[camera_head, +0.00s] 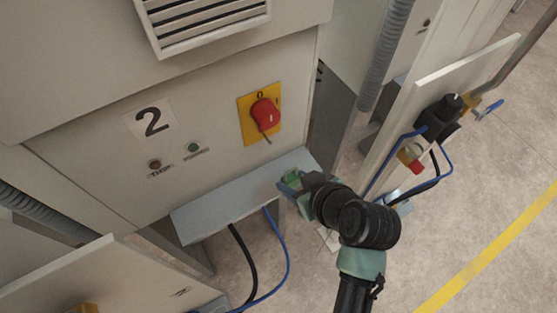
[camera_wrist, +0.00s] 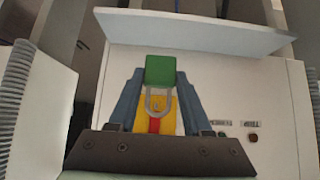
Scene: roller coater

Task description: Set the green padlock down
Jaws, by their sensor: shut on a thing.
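The green padlock (camera_wrist: 160,71) shows in the wrist view with its grey shackle toward me. My gripper (camera_wrist: 160,82) is shut on it, with a blue-grey finger on either side. In the head view the green padlock (camera_head: 292,178) is small and partly hidden by my gripper (camera_head: 293,184), which is over the right end of the grey shelf (camera_head: 228,200). I cannot tell whether the padlock touches the shelf.
Above the shelf, the cabinet panel holds a red rotary switch (camera_head: 265,114) on a yellow plate (camera_head: 246,122) and two small buttons. Blue and black cables (camera_head: 283,262) hang below the shelf. The shelf's left part is clear.

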